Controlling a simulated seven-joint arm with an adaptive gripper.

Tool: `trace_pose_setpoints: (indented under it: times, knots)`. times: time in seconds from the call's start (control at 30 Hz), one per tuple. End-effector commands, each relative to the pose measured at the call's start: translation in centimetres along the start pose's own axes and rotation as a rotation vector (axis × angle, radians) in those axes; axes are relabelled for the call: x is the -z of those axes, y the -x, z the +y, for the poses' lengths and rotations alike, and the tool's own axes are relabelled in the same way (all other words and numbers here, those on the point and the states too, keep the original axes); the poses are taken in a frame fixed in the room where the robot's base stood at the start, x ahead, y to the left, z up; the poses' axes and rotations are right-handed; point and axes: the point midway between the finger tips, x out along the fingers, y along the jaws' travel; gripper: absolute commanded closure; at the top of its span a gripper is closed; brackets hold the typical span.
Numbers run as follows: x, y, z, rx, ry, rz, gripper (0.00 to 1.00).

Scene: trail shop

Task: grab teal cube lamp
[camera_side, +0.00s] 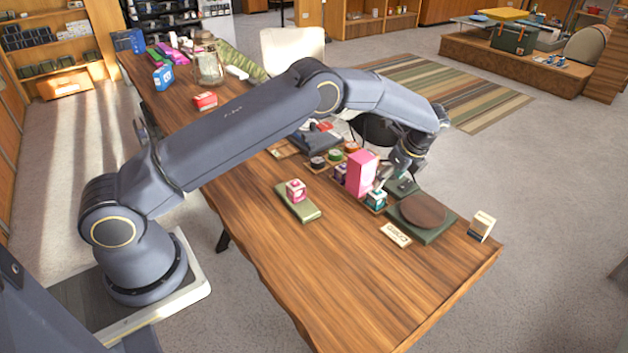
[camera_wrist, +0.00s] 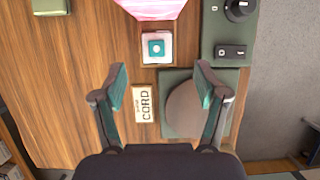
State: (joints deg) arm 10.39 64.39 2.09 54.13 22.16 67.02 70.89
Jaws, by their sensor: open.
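The teal cube lamp (camera_side: 376,199) is a small teal and white cube on the wooden table, close to a tall pink box. In the wrist view the teal cube lamp (camera_wrist: 156,48) shows from above as a white square with a teal centre. My gripper (camera_side: 398,168) is above the table, just right of the pink box and above the lamp's level. In the wrist view my gripper (camera_wrist: 161,80) has its two fingers wide apart with nothing between them. The lamp lies beyond the fingertips, roughly centred between them in the picture.
The tall pink box (camera_side: 361,173) stands close behind the lamp. A brown round disc (camera_side: 424,213) on a green base and a CORD card (camera_wrist: 143,103) lie nearby. A pink and white cube (camera_side: 296,191) sits on a green slab. The table's front is clear.

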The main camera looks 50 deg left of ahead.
Motion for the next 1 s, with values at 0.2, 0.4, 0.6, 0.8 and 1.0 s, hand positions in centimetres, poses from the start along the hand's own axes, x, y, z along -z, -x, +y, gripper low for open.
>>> trace_pose_setpoints:
  times: [0.2,0.4,0.6,0.8,1.0]
  knots:
    - [0.0,-2.1,0.0,0.0,0.0,0.0,0.27]
    - [0.0,-4.8,0.5,-0.003,0.0,-0.001,0.27]
    - [0.0,-7.1,0.5,0.0,0.001,0.0,0.27]
    - [0.0,-7.2,0.4,0.001,0.001,0.0,0.27]
    - [0.0,-7.2,0.4,0.001,0.001,0.001,0.44]
